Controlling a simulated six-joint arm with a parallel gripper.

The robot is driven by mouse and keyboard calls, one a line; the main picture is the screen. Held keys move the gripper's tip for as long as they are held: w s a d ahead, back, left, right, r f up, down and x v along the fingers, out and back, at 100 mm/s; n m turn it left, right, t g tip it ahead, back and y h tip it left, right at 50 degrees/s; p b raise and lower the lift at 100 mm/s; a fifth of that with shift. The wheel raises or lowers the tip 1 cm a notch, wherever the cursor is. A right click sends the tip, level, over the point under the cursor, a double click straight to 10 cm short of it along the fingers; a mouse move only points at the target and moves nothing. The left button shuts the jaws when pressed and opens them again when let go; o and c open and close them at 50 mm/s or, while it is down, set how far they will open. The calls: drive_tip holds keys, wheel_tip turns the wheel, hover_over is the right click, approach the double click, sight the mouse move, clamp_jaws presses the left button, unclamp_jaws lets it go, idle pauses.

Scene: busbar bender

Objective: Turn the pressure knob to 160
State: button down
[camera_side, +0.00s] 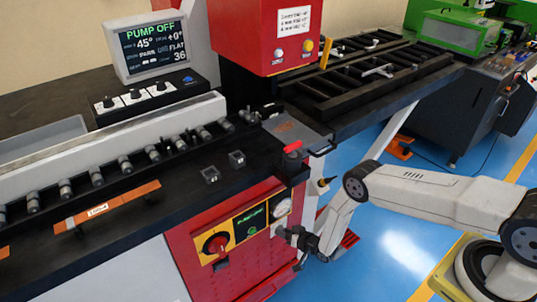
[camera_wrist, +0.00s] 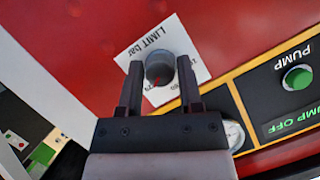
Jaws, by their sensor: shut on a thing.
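The pressure knob (camera_wrist: 160,68) is a dark round knob on a white plate (camera_wrist: 187,40) marked "LIMIT bar", upside down in the wrist view. A red mark shows on the knob's lower edge. The scale numbers are too small and partly covered to read. My gripper (camera_wrist: 159,77) has one finger on each side of the knob and is shut on it. In the side view my gripper (camera_side: 286,235) is at the red front panel, below the round gauge (camera_side: 283,207), and hides most of the knob. In the wrist view the gauge (camera_wrist: 234,136) is partly behind my gripper.
A green pump button (camera_wrist: 297,78) and a "PUMP OFF" label sit right of the knob in the wrist view. A red rotary switch (camera_side: 215,244) is on the same panel. The screen (camera_side: 149,46) reads "PUMP OFF".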

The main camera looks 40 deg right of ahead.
drive_tip(key=n+h, duration=0.2)
drive_tip(key=n, duration=0.2)
drive_tip(key=n+h, duration=0.3)
drive_tip(key=shift+w+a+n, duration=0.1)
drive_tip(key=shift+a+n, duration=0.1)
drive_tip(key=shift+n, duration=0.2)
idle(0.3)
drive_tip(key=shift+h, duration=0.3)
drive_tip(key=shift+c, duration=1.3)
unclamp_jaws()
drive_tip(key=shift+s, duration=0.2)
drive_tip(key=v, duration=0.7)
drive_tip(key=shift+s+r, duration=0.2)
